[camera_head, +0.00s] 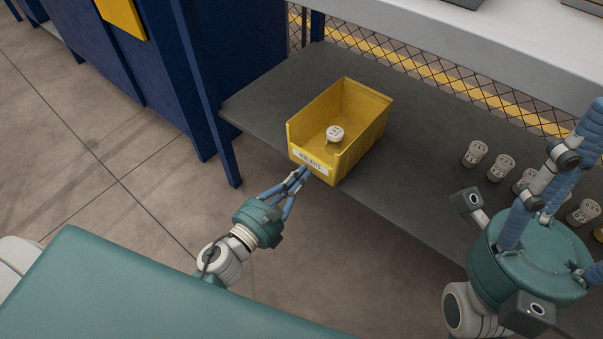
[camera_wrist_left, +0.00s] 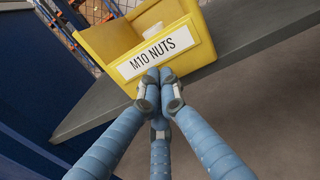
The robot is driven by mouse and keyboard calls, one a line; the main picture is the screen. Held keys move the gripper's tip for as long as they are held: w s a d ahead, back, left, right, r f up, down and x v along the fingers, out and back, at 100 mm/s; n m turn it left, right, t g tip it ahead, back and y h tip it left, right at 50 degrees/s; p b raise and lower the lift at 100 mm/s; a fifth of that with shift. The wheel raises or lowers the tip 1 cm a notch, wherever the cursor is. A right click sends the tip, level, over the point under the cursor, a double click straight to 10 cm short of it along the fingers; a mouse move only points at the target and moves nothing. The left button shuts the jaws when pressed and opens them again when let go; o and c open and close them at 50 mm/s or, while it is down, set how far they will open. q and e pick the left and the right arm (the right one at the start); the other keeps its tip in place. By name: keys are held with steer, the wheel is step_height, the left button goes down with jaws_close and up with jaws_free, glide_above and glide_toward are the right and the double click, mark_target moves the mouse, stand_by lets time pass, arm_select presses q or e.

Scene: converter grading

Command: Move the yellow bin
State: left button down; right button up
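The yellow bin (camera_head: 371,118) sits on a dark grey shelf (camera_head: 262,103), near its front edge. Its label reads "M10 NUTS" in the left wrist view (camera_wrist_left: 90,42). A small pale round part (camera_head: 335,133) lies inside it. My left gripper (camera_head: 304,172) is at the bin's front face, just below the label. In the left wrist view its fingertips (camera_wrist_left: 161,82) are drawn together, at or touching the front wall. No bin wall shows between them. My right gripper (camera_head: 560,165) is at the right, its fingers pointing up and partly cut off by the frame edge.
Several pale cylindrical parts (camera_head: 475,153) stand on the shelf to the right of the bin, some behind my right gripper. A blue post (camera_head: 205,90) stands left of the shelf. A light upper shelf (camera_head: 500,45) overhangs the back.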

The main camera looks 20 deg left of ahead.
mark_target(326, 147)
arm_select(q)
steer(key=shift+w+d, duration=0.1)
steer(key=shift+w, duration=0.2)
steer(key=shift+w+d, duration=0.1)
steer(key=shift+w, duration=0.15)
steer(key=x, duration=0.6)
steer(key=shift+w+d, duration=0.1)
steer(key=shift+w, duration=0.2)
